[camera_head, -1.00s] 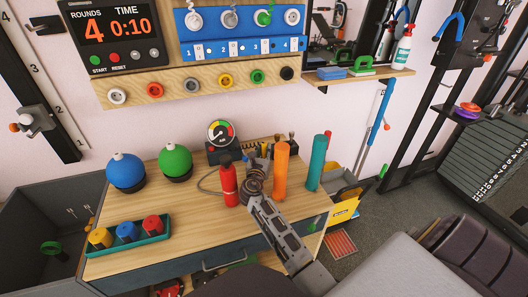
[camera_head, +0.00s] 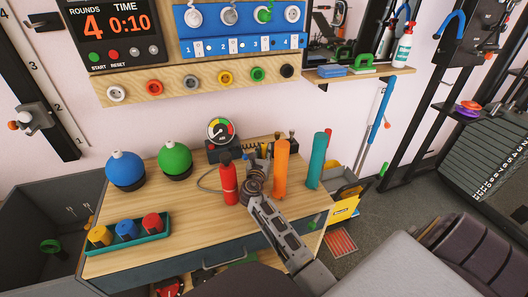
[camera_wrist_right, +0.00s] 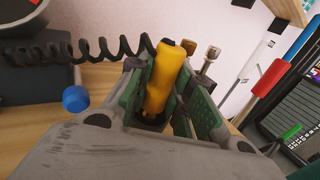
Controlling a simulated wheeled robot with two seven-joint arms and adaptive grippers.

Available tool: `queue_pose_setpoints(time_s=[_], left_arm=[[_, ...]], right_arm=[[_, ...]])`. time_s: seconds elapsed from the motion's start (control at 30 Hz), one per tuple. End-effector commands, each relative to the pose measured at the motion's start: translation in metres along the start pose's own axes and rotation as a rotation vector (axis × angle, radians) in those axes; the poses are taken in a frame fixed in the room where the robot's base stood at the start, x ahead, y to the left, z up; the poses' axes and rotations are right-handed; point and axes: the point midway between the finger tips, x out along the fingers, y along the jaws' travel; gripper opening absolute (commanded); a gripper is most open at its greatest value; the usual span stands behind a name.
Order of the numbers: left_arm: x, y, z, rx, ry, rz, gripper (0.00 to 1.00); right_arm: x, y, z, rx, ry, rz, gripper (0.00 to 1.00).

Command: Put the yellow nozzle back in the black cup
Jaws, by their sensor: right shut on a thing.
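The yellow nozzle (camera_wrist_right: 164,82) stands between the green-padded fingers of my right gripper in the right wrist view. My right gripper (camera_wrist_right: 160,108) is shut on it. In the head view my right gripper (camera_head: 256,172) is over the back of the wooden table, between a red bottle and an orange roller, and largely hides the nozzle. I cannot make out the black cup; the gripper may hide it. My left gripper is not in view.
The red bottle (camera_head: 229,185) and orange roller (camera_head: 281,170) stand close beside the gripper. A teal roller (camera_head: 317,160) is farther right. A gauge (camera_head: 221,131) with a black coiled hose (camera_wrist_right: 105,48) is behind. Blue and green balls and a teal tray (camera_head: 153,242) are left.

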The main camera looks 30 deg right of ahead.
Motion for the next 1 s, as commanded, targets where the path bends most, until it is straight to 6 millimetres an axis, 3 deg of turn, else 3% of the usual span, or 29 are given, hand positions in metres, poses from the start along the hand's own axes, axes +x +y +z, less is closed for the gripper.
queue_pose_setpoints(time_s=[0.4,0.43,0.6,1.0], left_arm=[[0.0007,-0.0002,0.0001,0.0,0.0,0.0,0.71],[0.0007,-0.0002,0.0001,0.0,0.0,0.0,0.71],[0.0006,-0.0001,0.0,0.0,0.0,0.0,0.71],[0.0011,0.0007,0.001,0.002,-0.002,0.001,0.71]], right_arm=[[0.0,0.0,-0.0019,0.0,0.0,0.0,0.0],[0.0,0.0,-0.0019,0.0,0.0,0.0,0.23],[0.0,0.0,-0.0019,0.0,0.0,0.0,0.45],[-0.0013,0.0001,-0.0024,0.0,0.0,0.0,0.46]])
